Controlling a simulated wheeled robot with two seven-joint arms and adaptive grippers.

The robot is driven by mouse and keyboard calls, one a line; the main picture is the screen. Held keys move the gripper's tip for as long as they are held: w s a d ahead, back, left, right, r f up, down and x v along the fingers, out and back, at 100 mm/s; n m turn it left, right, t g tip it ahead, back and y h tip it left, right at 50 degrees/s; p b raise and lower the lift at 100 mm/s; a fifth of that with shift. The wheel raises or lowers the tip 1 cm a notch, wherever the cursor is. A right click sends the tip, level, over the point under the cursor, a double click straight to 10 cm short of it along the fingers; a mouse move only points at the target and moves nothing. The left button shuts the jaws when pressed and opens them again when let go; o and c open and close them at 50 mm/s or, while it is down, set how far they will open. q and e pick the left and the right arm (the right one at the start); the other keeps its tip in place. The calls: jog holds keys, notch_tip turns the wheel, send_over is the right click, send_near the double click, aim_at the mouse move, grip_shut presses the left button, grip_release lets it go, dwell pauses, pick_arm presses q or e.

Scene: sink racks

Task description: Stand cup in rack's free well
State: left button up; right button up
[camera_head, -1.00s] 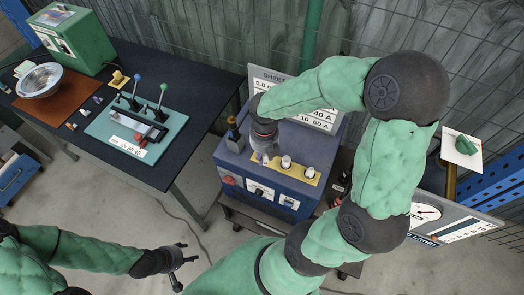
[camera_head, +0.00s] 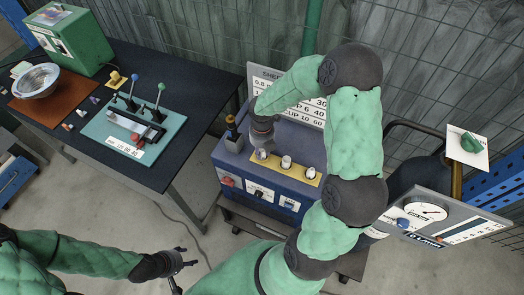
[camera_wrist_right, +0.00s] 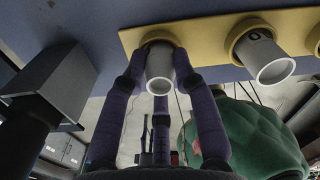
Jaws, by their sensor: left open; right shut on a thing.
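Three pale cups show along the yellow rack strip (camera_head: 299,169) on top of the blue machine. My right gripper (camera_head: 262,146) points down at the strip's left end. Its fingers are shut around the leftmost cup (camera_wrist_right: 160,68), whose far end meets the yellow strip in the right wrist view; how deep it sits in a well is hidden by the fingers. The middle cup (camera_head: 286,162) and the right cup (camera_head: 310,172) stand in wells of the strip. My left gripper (camera_head: 180,262) is open and empty, low over the floor, away from the rack.
A dark block with a brass-coloured top (camera_head: 233,136) stands left of the right gripper. A lettered panel (camera_head: 290,95) rises behind the machine. A gauge panel (camera_head: 432,215) is at right. The black table (camera_head: 180,115) with a teal fixture is at left.

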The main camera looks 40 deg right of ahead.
jog(key=shift+r, duration=0.1)
jog(key=shift+f, duration=0.2)
jog(key=o, duration=1)
jog(key=shift+r, duration=0.1)
